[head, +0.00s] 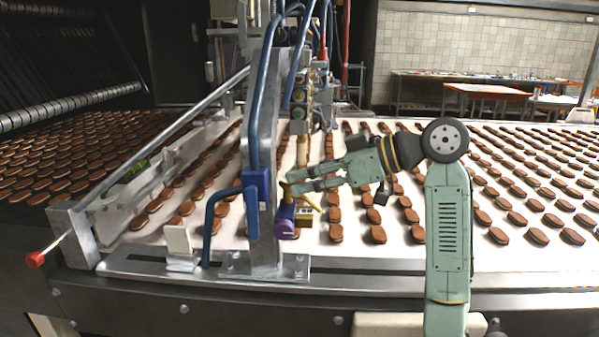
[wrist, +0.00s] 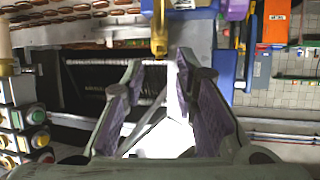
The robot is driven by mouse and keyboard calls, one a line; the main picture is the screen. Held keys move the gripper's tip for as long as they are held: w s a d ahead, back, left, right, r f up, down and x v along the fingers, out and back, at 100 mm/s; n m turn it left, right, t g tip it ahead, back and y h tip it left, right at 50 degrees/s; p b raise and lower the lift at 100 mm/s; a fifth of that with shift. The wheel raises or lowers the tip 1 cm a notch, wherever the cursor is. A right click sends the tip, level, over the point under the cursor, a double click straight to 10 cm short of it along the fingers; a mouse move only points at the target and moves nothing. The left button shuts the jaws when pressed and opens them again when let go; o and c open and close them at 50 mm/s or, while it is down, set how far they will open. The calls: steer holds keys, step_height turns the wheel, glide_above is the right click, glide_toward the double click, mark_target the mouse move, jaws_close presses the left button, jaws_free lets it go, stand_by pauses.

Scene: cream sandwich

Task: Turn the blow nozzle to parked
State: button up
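The blow nozzle appears to be the small brass-yellow piece (head: 289,190) on the blue block (head: 257,188) of the upright metal post, above a purple round knob (head: 286,218). My gripper (head: 300,181) reaches in from the right, its fingertips close to the brass piece. In the wrist view the two fingers (wrist: 160,62) are apart, with nothing clamped between them. The brass piece (wrist: 159,32) stands just beyond and between the fingertips. The purple knob (wrist: 236,9) is at the upper right there. I cannot tell whether a finger touches the brass piece.
The white conveyor belt (head: 400,254) carries rows of brown biscuits around the post. A slanted metal rail (head: 165,137) with a red-ended rod (head: 36,260) lies left. Hoses and a column of coloured buttons (head: 299,112) stand behind the post. A blue pipe (head: 212,222) bends beside it.

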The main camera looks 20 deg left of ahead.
steer(key=shift+x, duration=0.85)
steer(key=shift+c, duration=0.2)
jaws_close()
